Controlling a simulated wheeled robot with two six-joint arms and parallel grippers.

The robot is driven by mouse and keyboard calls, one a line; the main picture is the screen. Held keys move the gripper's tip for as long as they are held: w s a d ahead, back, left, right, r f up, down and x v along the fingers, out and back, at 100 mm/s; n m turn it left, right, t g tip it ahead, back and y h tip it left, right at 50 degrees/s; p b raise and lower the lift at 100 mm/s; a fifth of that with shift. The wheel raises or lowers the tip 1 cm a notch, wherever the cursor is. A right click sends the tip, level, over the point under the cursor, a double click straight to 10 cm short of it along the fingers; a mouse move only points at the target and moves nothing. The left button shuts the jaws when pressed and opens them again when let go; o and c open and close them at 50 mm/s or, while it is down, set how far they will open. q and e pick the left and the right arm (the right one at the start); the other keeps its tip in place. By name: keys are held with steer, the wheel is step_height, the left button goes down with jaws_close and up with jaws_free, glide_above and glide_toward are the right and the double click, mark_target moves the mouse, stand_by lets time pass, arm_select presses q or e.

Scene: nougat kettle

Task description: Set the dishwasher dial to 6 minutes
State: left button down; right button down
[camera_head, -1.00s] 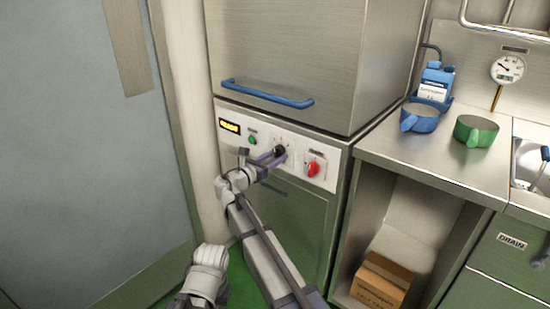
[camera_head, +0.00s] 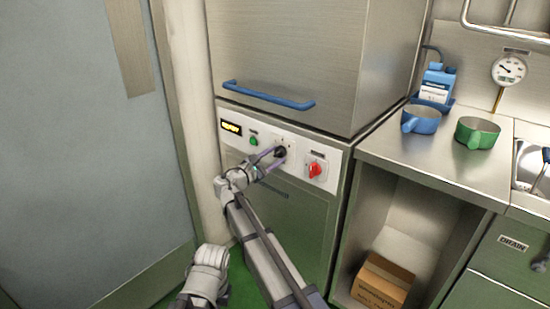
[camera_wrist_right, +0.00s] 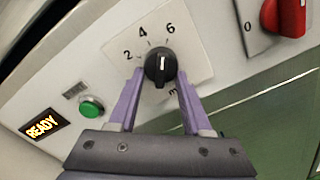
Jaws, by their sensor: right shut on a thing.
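The dishwasher's black dial (camera_wrist_right: 160,64) sits on a white plate marked 2, 4 and 6 in the right wrist view, with another mark partly seen below. A white line on the knob runs roughly up and down there; which end points is hard to tell. My right gripper (camera_wrist_right: 161,75) has its purple fingers on either side of the dial, shut on it. In the head view the right gripper (camera_head: 273,157) reaches the dial (camera_head: 280,152) from the lower left. My left gripper's fingers are not seen.
The display (camera_wrist_right: 42,126) reads READY, beside a green button (camera_wrist_right: 91,106). A red switch (camera_head: 315,169) sits right of the dial. A blue door handle (camera_head: 268,95) is above. Blue (camera_head: 421,119) and green (camera_head: 478,134) pots stand on the counter. An open shelf holds a cardboard box (camera_head: 382,282).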

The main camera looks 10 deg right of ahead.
steer(key=shift+m, duration=0.9)
steer(key=shift+c, duration=1.8)
jaws_free()
steer(key=shift+w, duration=0.1)
